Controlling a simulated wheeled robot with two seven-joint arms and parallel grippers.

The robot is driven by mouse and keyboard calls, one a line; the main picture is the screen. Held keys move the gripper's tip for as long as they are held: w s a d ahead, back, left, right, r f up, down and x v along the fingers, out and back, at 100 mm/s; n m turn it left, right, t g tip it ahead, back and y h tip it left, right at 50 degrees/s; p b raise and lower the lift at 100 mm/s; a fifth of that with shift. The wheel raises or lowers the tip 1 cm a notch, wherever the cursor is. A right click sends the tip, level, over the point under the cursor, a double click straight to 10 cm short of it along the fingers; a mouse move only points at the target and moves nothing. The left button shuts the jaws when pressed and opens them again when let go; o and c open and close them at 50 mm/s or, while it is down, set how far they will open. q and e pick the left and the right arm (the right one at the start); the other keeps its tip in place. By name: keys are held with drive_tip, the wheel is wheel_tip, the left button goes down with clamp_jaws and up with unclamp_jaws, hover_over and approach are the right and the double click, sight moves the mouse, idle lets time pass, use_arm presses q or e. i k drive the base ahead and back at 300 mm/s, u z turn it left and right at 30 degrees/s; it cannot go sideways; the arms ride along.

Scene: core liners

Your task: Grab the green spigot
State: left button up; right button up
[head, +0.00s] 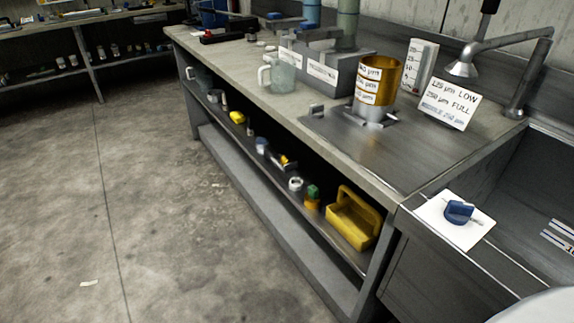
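I cannot pick out a green spigot for certain. A small green-topped piece (313,191) with an orange-yellow lower part sits on the shelf under the counter, just left of a yellow caddy (345,222); it is too small to tell what it is. A dull green cylinder (347,24) stands on a grey block at the back of the counter. A grey metal faucet (516,95) stands at the sink on the right. Neither of my grippers is in view.
The long counter (232,62) carries a glass mug (278,74), a gold sieve cup (378,80) and a lettered card (447,103). The sink (497,203) is at right, with a blue piece (458,211) on a white sheet.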

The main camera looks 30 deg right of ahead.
sight(313, 191)
drive_tip(key=i, duration=3.5)
drive_tip(key=z, duration=3.55)
